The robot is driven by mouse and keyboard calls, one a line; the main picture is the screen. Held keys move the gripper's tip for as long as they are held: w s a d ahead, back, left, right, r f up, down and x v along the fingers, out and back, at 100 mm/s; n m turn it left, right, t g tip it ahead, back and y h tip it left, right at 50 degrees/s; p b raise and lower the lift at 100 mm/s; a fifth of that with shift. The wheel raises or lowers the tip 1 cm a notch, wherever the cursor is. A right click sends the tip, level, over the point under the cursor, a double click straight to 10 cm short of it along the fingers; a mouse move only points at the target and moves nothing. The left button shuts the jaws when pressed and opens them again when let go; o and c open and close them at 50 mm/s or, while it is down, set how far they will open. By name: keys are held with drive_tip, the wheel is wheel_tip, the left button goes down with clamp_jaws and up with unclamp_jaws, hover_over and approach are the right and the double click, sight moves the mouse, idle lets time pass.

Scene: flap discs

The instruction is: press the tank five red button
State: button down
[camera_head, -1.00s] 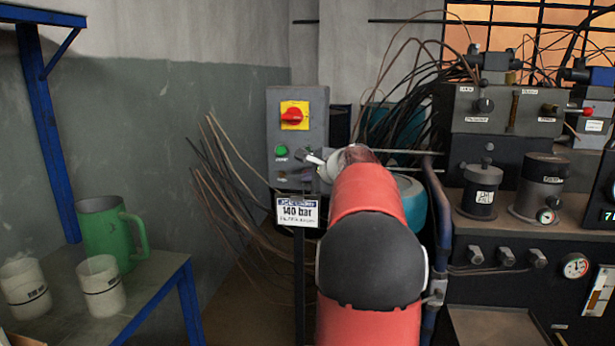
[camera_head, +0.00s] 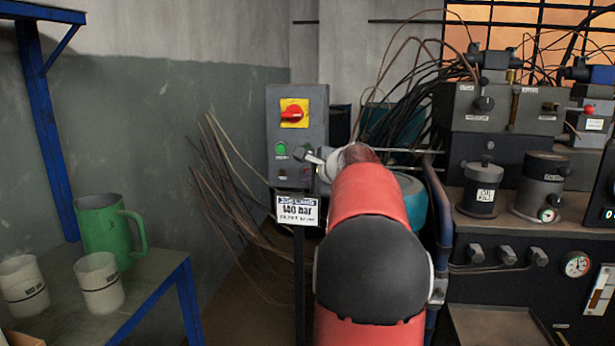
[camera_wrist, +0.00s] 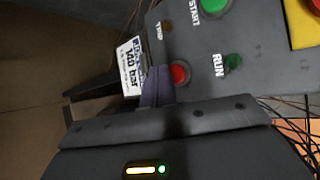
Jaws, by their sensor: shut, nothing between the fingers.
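A grey control box (camera_head: 316,100) on a post carries the buttons. In the wrist view, the red button (camera_wrist: 180,73) sits on the panel below the START label, left of RUN. My gripper (camera_wrist: 158,86) is shut and empty, its fingertips at the lower left of the red button and overlapping its edge in the picture. I cannot tell whether they touch it. In the head view, my gripper (camera_head: 312,156) is in front of the panel's lower right, where the red button is hard to make out. No tank five label is readable.
A 140 bar sign (camera_head: 297,210) hangs below the box. Dark machinery (camera_head: 500,245) stands at the right. A table with a green jug (camera_head: 104,232) is at the left.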

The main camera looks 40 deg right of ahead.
drive_tip(key=shift+a, duration=0.1)
drive_tip(key=shift+s+a+b, duration=1.15)
drive_tip(key=shift+s+a, duration=0.45)
drive_tip(key=shift+a, duration=0.25)
drive_tip(key=s+a+f+n+g+y, duration=0.1)
drive_tip(key=s+a+f+n, duration=0.25)
drive_tip(key=a, duration=0.45)
drive_tip(key=s+a+f+n+g+y, duration=0.1)
drive_tip(key=s+a+f+n+g, duration=0.15)
drive_tip(key=a+n, duration=0.45)
drive_tip(key=s+a+f+n+y, duration=0.1)
drive_tip(key=s+a+f+n, duration=0.15)
drive_tip(key=a, duration=0.75)
drive_tip(key=s+a+f+n+g, duration=0.2)
drive_tip(key=s+a+f+n, duration=0.2)
drive_tip(key=s, duration=0.4)
drive_tip(key=s+a+f+n+g, duration=0.1)
drive_tip(key=s+a+f+n, duration=0.3)
drive_tip(key=s, duration=0.5)
wheel_tip(320, 180, down, 3)
drive_tip(key=n, duration=0.2)
drive_tip(key=shift+s+a+f+n+g+h, duration=0.2)
drive_tip(key=shift+s+n+g+h, duration=0.1)
drive_tip(key=shift+g+h, duration=0.1)
